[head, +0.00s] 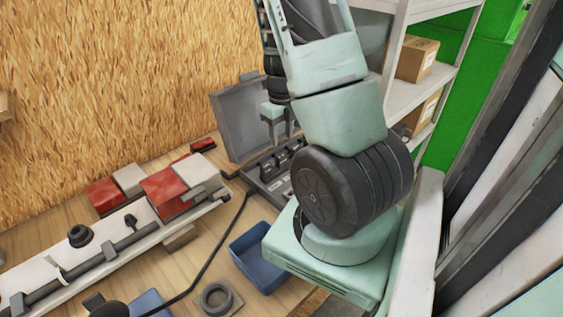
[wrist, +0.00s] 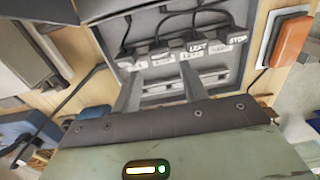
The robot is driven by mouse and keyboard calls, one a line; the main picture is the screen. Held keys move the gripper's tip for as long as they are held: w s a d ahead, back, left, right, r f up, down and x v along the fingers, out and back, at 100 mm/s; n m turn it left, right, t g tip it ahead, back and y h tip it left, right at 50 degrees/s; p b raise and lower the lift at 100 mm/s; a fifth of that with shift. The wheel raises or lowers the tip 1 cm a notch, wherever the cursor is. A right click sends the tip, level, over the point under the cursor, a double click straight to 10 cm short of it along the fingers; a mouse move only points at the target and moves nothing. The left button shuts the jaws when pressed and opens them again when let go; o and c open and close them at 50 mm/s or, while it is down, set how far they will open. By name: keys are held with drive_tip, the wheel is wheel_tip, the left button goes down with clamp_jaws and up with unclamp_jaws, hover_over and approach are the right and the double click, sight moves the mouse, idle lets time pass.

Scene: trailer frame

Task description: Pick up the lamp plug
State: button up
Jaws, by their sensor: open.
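An open grey case holds a row of dark plugs with black cables and white labels; its raised lid (head: 240,118) shows in the head view. In the wrist view the plugs (wrist: 160,46) sit in the case (wrist: 225,72) just beyond my fingers. Labels reading "LEFT" and "STOP" can be made out; the others are too blurred, so I cannot tell which plug is the lamp plug. My gripper (wrist: 162,90) is open and empty, its two fingers apart and pointing at the row. In the head view my gripper (head: 278,125) hangs over the case, partly hidden by my arm.
A blue bin (head: 258,262) stands on the wooden bench in front of the case. Red and grey blocks (head: 180,188) and a long rail (head: 110,252) lie to the left. A black cable (head: 222,235) crosses the bench. Shelves with cardboard boxes (head: 416,58) stand behind right.

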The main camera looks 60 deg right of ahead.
sight(281, 155)
wheel_tip(281, 155, down, 9)
drive_tip(key=shift+p, duration=0.55)
drive_tip(key=c, duration=0.7)
